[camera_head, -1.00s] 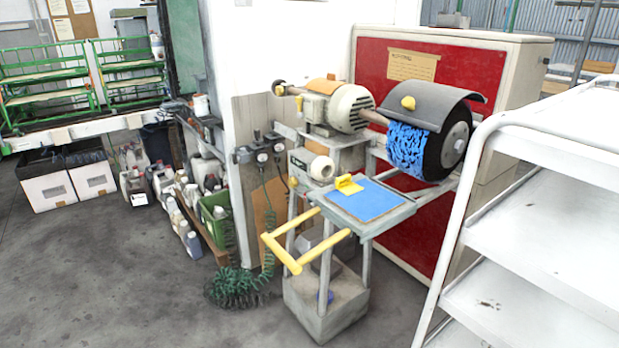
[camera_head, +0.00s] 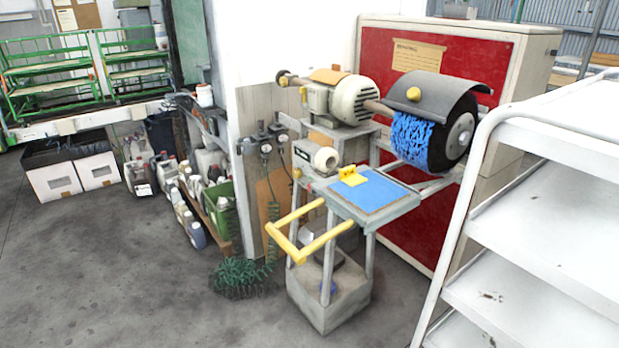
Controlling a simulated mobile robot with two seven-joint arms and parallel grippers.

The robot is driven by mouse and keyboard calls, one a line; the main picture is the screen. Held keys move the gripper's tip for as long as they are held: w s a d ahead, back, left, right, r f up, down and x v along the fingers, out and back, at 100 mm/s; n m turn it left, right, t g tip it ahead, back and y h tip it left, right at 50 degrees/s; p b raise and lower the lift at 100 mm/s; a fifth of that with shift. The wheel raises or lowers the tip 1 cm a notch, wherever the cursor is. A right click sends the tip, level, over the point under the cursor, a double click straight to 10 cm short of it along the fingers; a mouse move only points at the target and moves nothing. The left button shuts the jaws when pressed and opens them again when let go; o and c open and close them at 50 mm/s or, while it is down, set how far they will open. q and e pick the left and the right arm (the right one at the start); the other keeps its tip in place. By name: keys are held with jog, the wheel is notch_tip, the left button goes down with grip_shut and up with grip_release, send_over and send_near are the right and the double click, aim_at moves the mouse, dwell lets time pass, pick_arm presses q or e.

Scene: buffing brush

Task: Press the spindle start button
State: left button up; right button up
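The buffing machine stands in the middle of the view, with a grey-cream motor (camera_head: 350,100) on top. A blue bristled buffing brush (camera_head: 411,138) sits on the spindle (camera_head: 378,107) under a dark curved guard (camera_head: 446,92). A small grey box (camera_head: 302,155) is on the machine's left side, beside a white roll (camera_head: 326,160). I cannot clearly make out a start button; small details on the box are too small to tell. A blue pad (camera_head: 376,193) with a yellow bracket (camera_head: 352,176) lies on the machine's front shelf. Neither of my grippers is in view.
A yellow handle frame (camera_head: 318,243) juts from the machine's front left. A white shelf rack (camera_head: 545,215) blocks the right side. A coiled green hose (camera_head: 245,278) lies on the floor beside bottles and a green crate (camera_head: 220,210). The grey floor (camera_head: 120,275) at front left is clear.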

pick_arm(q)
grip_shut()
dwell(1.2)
